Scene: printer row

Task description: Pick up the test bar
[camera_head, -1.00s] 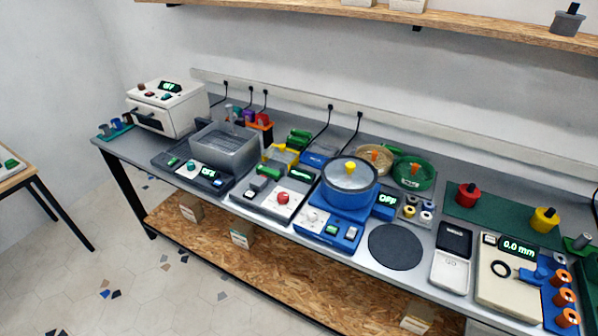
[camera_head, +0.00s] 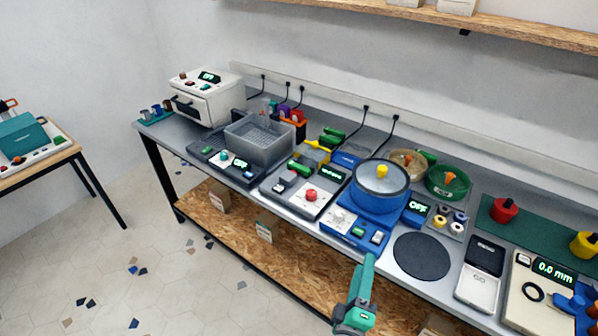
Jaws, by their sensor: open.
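I cannot pick out the test bar for certain among the many small parts on the grey workbench (camera_head: 465,262). My gripper (camera_head: 363,262), teal with a dark base, shows at the bottom of the head view. It is in front of the bench's front edge, below the blue device with the round pot (camera_head: 380,186). Its jaws point up the picture, are open, and hold nothing that I can see. A white gauge (camera_head: 528,295) reading 0.0 mm stands at the right.
A white oven (camera_head: 206,98) and a grey basin (camera_head: 262,140) stand at the left of the bench. A black round mat (camera_head: 421,256) and a small scale (camera_head: 479,285) lie near the front edge. A side table (camera_head: 60,158) is at far left. The floor between is clear.

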